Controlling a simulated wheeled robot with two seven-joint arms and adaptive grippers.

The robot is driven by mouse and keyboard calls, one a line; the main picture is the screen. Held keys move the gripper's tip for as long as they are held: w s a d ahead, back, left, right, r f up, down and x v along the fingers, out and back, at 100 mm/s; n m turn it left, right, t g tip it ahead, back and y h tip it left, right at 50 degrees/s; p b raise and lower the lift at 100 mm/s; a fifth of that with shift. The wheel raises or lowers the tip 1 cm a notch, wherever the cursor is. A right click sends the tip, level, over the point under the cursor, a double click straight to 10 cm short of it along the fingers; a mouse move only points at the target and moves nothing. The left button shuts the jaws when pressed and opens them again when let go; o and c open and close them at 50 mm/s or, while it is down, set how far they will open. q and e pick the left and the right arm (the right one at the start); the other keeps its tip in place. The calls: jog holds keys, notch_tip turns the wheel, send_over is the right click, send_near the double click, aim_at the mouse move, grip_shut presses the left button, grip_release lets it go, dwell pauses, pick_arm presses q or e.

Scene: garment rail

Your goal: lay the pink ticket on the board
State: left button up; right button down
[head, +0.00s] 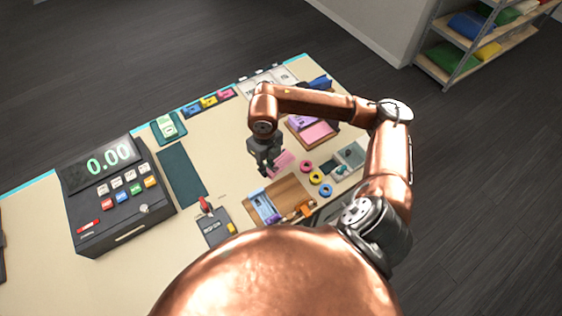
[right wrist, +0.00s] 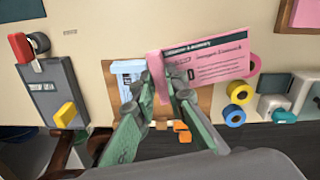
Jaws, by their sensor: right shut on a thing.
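The pink ticket (right wrist: 205,57) is held in my right gripper (right wrist: 165,85), whose green fingers are shut on its left part. The ticket extends to the right of the fingers in the right wrist view. In the head view the pink ticket (head: 284,160) shows beside the right gripper (head: 266,170), beyond the board's far edge. The brown board (head: 290,188) lies on the counter with a blue ticket (head: 265,207) at its left side. In the right wrist view the board (right wrist: 206,98) is partly hidden by fingers and ticket. My left gripper is out of view.
Pink, yellow and blue tape rolls (head: 315,178) stand right of the board, beside a grey tray (head: 347,160). A tray with pink tickets (head: 318,132) lies behind. A dark device with a red knob (head: 213,225) and a cash register (head: 118,195) are at left.

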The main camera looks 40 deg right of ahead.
aim_at(281, 181)
jog(key=m, duration=0.2)
jog(key=d+m, duration=0.1)
jog(key=m, duration=0.3)
jog(key=shift+s+d+r+m+p, duration=0.15)
jog(key=shift+s+d+m+p, duration=0.15)
jog(key=shift+s+m, duration=0.1)
jog(key=m, duration=0.4)
jog(key=shift+s+d, duration=0.15)
jog(key=shift+d, duration=0.25)
jog(key=m, duration=0.2)
jog(key=d+m, duration=0.1)
jog(key=m, duration=0.1)
jog(key=shift+s+r+p, duration=0.15)
jog(key=shift+s+p, duration=0.05)
jog(key=shift+p, duration=0.2)
jog(key=m, duration=0.3)
jog(key=d+m, duration=0.1)
jog(key=m, duration=0.1)
jog(key=shift+s+m, duration=0.3)
jog(key=shift+f+b, duration=2.7)
jog(key=shift+f, duration=1.45)
jog(key=shift+f, duration=0.25)
jog(key=c, duration=1.9)
grip_release()
jog(key=shift+o, duration=0.5)
